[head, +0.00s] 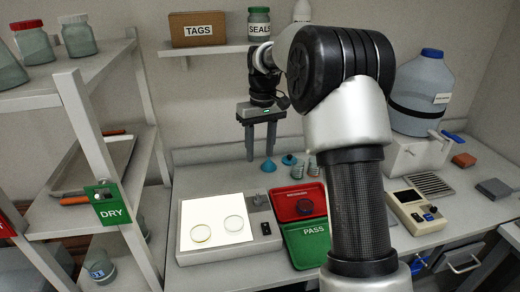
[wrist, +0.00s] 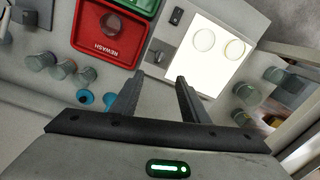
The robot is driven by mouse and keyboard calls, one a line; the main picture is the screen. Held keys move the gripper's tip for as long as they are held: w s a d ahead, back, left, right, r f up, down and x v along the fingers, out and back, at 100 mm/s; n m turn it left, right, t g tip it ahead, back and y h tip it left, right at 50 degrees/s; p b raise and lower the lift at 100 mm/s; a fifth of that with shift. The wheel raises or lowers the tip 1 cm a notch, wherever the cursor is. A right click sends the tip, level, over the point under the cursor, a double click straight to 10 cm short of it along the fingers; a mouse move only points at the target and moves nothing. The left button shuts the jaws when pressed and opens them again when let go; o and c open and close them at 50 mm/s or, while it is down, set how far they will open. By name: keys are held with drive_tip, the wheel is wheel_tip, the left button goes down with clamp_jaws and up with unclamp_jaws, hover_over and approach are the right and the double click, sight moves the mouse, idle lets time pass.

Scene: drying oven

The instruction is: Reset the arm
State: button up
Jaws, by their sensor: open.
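My gripper (head: 261,137) hangs over the back of the bench, fingers pointing down. Its two dark fingers stand apart with nothing between them. In the wrist view the gripper (wrist: 158,92) is open over bare bench, between the red tray and the light panel. My arm rises in front of the bench and hides part of it in the head view.
A lit panel (head: 190,238) with two glass dishes, a red REWASH tray (wrist: 85,45), a green PASS tray (head: 306,245) and small blue-topped items (head: 289,160) stand on the bench. A shelf with a TAGS box (head: 198,29) is above; a rack (head: 75,90) stands left.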

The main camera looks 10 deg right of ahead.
drive_tip(key=shift+r, duration=0.1)
drive_tip(key=s+r+m+t+p, duration=0.1)
drive_tip(key=s+r+t+p, duration=0.2)
drive_tip(key=s+r, duration=1.15)
drive_tip(key=s+f+m+t+p, duration=0.1)
drive_tip(key=s+m+t, duration=0.1)
drive_tip(key=s, duration=1.6)
drive_tip(key=shift+a+t+h, duration=0.15)
drive_tip(key=shift+t+h, duration=0.15)
drive_tip(key=shift+t, duration=0.1)
